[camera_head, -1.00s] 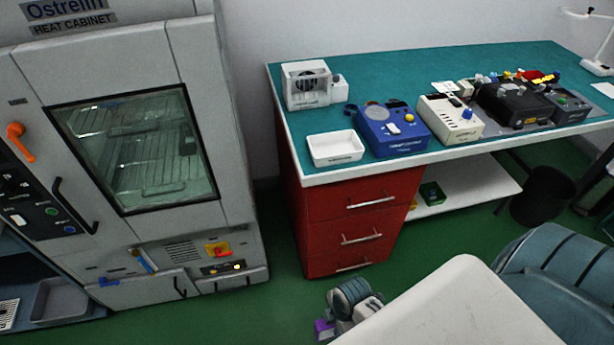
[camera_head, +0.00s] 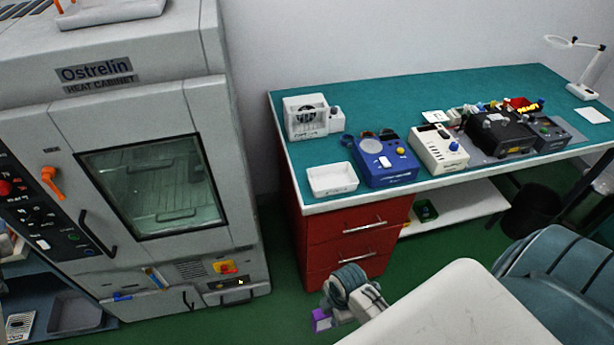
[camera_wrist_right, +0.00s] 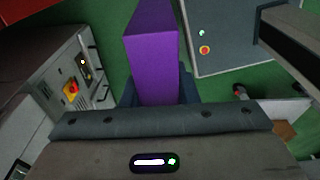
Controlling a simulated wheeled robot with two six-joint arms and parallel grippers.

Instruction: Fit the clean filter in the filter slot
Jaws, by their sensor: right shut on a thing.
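My right gripper (camera_head: 333,310) is low in the head view, in front of the red drawers. It is shut on a plain purple block (camera_head: 320,320), which I take to be the clean filter. In the right wrist view the purple block (camera_wrist_right: 152,65) stands out from between the dark fingers. The grey heat cabinet (camera_head: 150,130) is on the left, its glass door shut. I cannot tell which is the filter slot. The gripper is apart from the cabinet. My left gripper is out of view.
A green-topped bench (camera_head: 430,100) with red drawers (camera_head: 350,240) stands at the back right. A black bin (camera_head: 530,212) stands under the bench. Green floor lies between cabinet and drawers.

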